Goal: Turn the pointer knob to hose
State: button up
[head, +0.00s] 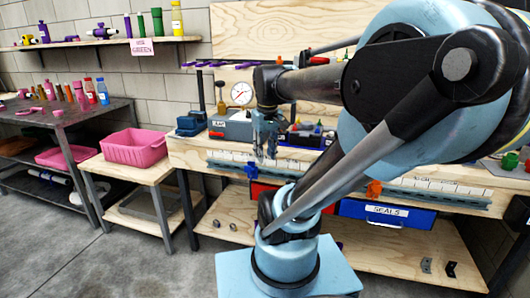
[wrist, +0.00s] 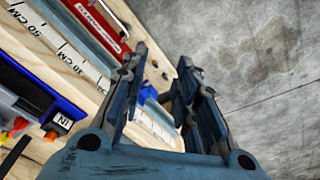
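My gripper (head: 266,150) hangs over the front of the workbench (head: 190,155) in the head view. In the wrist view its two fingers (wrist: 163,65) stand apart with nothing held between them. A small blue fitting (head: 250,171) is on the bench's front edge, just below and left of the gripper. A blue part also shows beyond the left finger in the wrist view (wrist: 147,94). A small orange fitting (head: 374,187) is farther right along that edge. I cannot tell which part is the pointer knob, and no hose marking is readable.
A grey box (head: 232,126) and a round gauge (head: 241,93) are at the back of the bench. A blue SEALS drawer (head: 387,214) is under the bench. A pink bin (head: 134,147) stands left. Open concrete floor (head: 110,255) lies in front.

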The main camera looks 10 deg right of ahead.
notch_tip(320, 180, up, 23)
jog(key=m+g, duration=0.2)
send_over(249, 113)
jog(key=w, duration=0.1)
jog(key=f, duration=1.6)
jog(key=shift+d+f, duration=0.2)
jog(key=shift+c, duration=0.5)
grip_shut()
